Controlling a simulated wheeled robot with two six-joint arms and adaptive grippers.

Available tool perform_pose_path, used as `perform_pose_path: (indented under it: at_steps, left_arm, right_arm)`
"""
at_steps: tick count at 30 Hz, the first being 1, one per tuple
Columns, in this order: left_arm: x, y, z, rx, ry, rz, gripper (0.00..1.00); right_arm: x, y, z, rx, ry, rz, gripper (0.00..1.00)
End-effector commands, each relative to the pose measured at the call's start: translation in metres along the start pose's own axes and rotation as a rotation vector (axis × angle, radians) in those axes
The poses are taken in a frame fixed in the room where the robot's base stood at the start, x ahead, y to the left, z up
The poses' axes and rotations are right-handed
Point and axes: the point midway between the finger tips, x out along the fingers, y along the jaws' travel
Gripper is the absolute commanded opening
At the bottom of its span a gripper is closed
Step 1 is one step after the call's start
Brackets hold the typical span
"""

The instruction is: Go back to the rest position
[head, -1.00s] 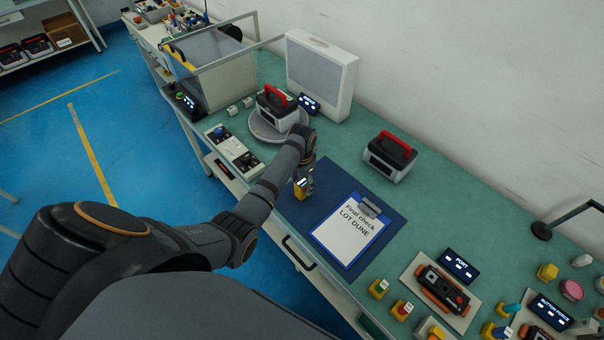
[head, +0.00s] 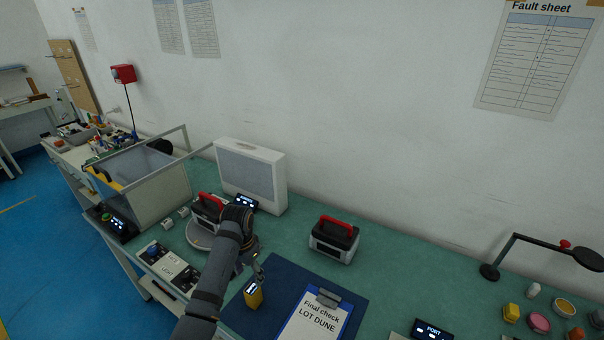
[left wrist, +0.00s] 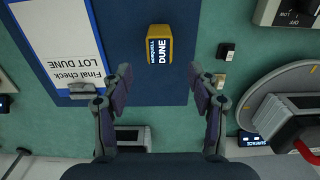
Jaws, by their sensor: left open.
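My left gripper (head: 256,272) is over the dark blue mat (head: 278,277) on the green bench, just above a yellow block (head: 254,297) with a dark label. In the left wrist view the left gripper (left wrist: 160,88) has its two fingers spread apart with nothing between them. There the yellow block (left wrist: 160,45) lies beyond the fingertips, label reading DUNE, apart from both fingers. The clipboard (head: 318,316) marked "Final check LOT DUNE" lies on the mat beside the block. My right gripper is not in view.
A red-handled case (head: 335,240) stands on the bench behind the mat. Another red-handled case (head: 207,207) sits on a round turntable (head: 197,236), partly hidden by my arm. A grey panel box (head: 250,172) stands against the wall. A black lamp (head: 520,258) stands at the right.

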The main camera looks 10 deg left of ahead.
Motion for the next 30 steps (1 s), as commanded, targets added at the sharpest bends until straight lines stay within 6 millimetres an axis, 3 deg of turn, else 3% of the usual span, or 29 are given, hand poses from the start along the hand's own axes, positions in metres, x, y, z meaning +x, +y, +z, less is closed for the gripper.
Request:
perform_pose_path:
  at_steps: [4, 7, 15, 28, 30]
  left_arm:
    - [0.018, 0.009, 0.025, -0.030, 0.022, -0.026, 0.60]
    - [0.032, 0.024, 0.063, -0.075, 0.069, -0.063, 0.60]
    - [0.027, 0.056, 0.137, -0.168, 0.185, -0.120, 0.60]
    - [-0.013, 0.088, 0.201, -0.252, 0.300, -0.141, 0.60]
    - [0.010, 0.084, 0.195, -0.254, 0.290, -0.140, 0.60]
  right_arm:
    - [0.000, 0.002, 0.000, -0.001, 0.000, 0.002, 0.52]
    - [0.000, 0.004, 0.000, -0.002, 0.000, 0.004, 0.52]
    - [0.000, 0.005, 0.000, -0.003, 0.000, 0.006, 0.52]
    - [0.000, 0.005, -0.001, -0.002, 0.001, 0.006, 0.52]
    - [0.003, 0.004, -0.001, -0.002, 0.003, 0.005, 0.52]
